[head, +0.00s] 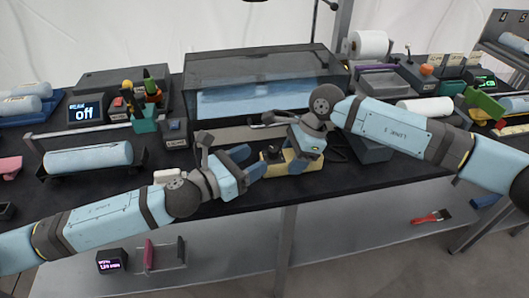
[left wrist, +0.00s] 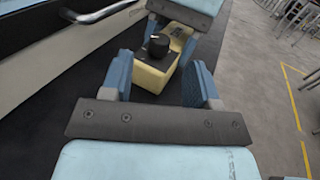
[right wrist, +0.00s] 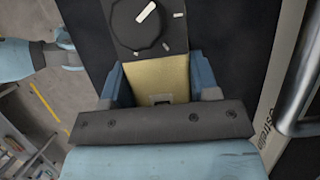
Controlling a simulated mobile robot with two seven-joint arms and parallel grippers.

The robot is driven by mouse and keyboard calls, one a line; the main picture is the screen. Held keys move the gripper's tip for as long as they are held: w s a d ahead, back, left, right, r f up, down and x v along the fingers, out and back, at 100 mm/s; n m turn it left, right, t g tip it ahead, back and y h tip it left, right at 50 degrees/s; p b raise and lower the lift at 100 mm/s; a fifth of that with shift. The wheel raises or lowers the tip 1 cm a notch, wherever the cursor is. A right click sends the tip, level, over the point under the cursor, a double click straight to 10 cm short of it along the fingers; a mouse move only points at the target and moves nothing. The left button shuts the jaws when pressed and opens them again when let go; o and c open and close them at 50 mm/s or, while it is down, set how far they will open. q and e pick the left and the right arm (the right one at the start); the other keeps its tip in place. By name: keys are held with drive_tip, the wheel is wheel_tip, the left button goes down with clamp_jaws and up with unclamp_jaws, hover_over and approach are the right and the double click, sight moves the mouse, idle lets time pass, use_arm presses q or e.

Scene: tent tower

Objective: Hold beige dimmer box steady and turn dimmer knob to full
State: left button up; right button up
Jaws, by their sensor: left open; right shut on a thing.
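The beige dimmer box (head: 272,171) sits on the dark bench top, front centre. Its black dimmer knob (right wrist: 138,22) has a white pointer aimed to the upper right in the right wrist view, with pale marks around it. My right gripper (right wrist: 160,80) is shut on the box, one finger on each side of its beige body. My left gripper (head: 251,163) is open at the box's left end. In the left wrist view the box (left wrist: 151,76) and knob (left wrist: 157,46) show between and just beyond its spread fingers (left wrist: 160,72).
A glass-walled tank (head: 255,95) stands behind the box, with a metal bar along its front. A blue roll (head: 88,157) on a cradle lies to the left. A dark display reading "off" (head: 85,112) stands at back left. The bench's front edge is close to the box.

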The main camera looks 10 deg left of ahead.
sight(271, 152)
use_arm(q)
drive_tip(key=v, duration=0.7)
drive_tip(key=shift+r, duration=0.1)
drive_tip(key=shift+c, duration=0.3)
drive_tip(key=shift+d, duration=0.3)
drive_tip(key=d+n+t+y, duration=0.1)
drive_tip(key=s+d+n+t+y, duration=0.1)
drive_tip(key=d+n+t+y, duration=0.1)
drive_tip(key=y, duration=0.1)
drive_tip(key=shift+s+d, duration=0.25)
drive_tip(key=shift+s+d+n+t+y, duration=0.3)
drive_tip(key=shift+n+t+y, duration=0.1)
drive_tip(key=shift+n+y, duration=0.25)
drive_tip(key=shift+w+d, duration=0.25)
drive_tip(key=shift+w, duration=0.2)
drive_tip(key=x, duration=1)
drive_tip(key=shift+w, duration=0.4)
